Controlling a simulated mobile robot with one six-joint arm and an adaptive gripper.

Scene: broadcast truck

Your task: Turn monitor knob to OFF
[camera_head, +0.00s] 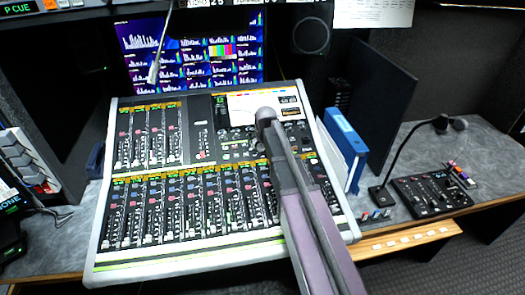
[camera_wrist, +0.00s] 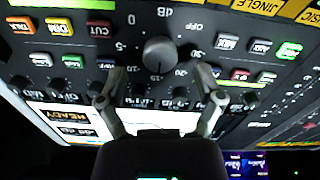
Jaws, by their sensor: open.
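The monitor knob (camera_wrist: 160,53) is a round dark-grey knob in the upper middle of the wrist view, on a dark panel. Numbers are printed around it, with the OFF mark (camera_wrist: 195,27) at its upper right. I cannot clearly read its pointer. My gripper (camera_wrist: 160,73) is open, with one finger at each lower side of the knob and visible gaps to it. In the head view my gripper (camera_head: 267,118) is over the upper right part of the mixing console (camera_head: 215,150), and the knob cannot be made out there.
Buttons and smaller knobs surround the knob, including a red CUT button (camera_wrist: 101,31) and a green button (camera_wrist: 289,48). A bright console screen (camera_wrist: 65,117) lies below it in the wrist view. A blue binder (camera_head: 345,140) stands right of the console; a small control box (camera_head: 432,196) sits farther right.

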